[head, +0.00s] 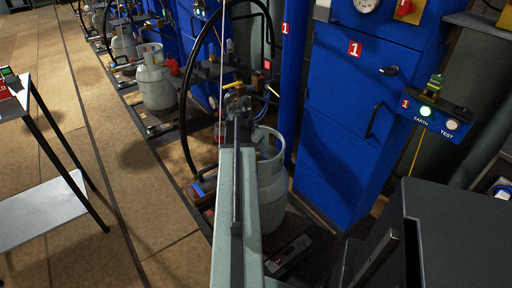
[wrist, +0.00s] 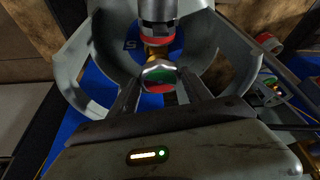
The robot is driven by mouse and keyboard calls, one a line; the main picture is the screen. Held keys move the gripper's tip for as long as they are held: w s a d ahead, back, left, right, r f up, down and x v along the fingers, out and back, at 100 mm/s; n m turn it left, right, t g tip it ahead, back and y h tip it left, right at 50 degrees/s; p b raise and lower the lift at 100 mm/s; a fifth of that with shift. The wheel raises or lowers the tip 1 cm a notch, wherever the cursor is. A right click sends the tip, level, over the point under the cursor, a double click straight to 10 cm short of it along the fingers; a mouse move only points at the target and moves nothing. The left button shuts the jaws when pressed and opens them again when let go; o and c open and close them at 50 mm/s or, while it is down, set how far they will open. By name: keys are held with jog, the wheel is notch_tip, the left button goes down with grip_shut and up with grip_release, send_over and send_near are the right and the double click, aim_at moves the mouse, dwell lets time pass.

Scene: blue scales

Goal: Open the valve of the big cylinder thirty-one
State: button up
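A big grey gas cylinder (head: 272,188) stands on a low platform, partly hidden behind my arm in the head view. No number thirty-one is readable on it. In the wrist view its open grey collar (wrist: 84,85) surrounds a valve knob (wrist: 158,74) with white, green and red parts. A silver and red fitting (wrist: 158,22) is just beyond the knob. My gripper (wrist: 160,88) has its two fingers apart, one on each side of the knob. I cannot tell whether they touch it. In the head view my gripper (head: 238,103) is at the cylinder's top.
A blue cabinet (head: 345,130) marked 1 stands right of the cylinder. A box with EARTH and TEST lights (head: 437,118) is farther right. A black hose (head: 184,110) arches left of the cylinder. More grey cylinders (head: 155,82) stand behind. The floor at left is clear beside a table (head: 45,215).

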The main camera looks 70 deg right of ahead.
jog(key=shift+s, duration=0.1)
jog(key=c, duration=0.6)
jog(key=shift+o, duration=0.2)
jog(key=shift+s+a+n+t, duration=0.15)
jog(key=shift+n+t, duration=0.35)
jog(key=shift+n, duration=1.1)
jog(key=shift+s, duration=0.1)
jog(key=o, duration=1.4)
jog(key=shift+c, duration=0.2)
jog(key=shift+r+p, duration=0.3)
jog(key=p+v, duration=0.6)
jog(key=v, duration=0.1)
jog(key=shift+p, duration=0.3)
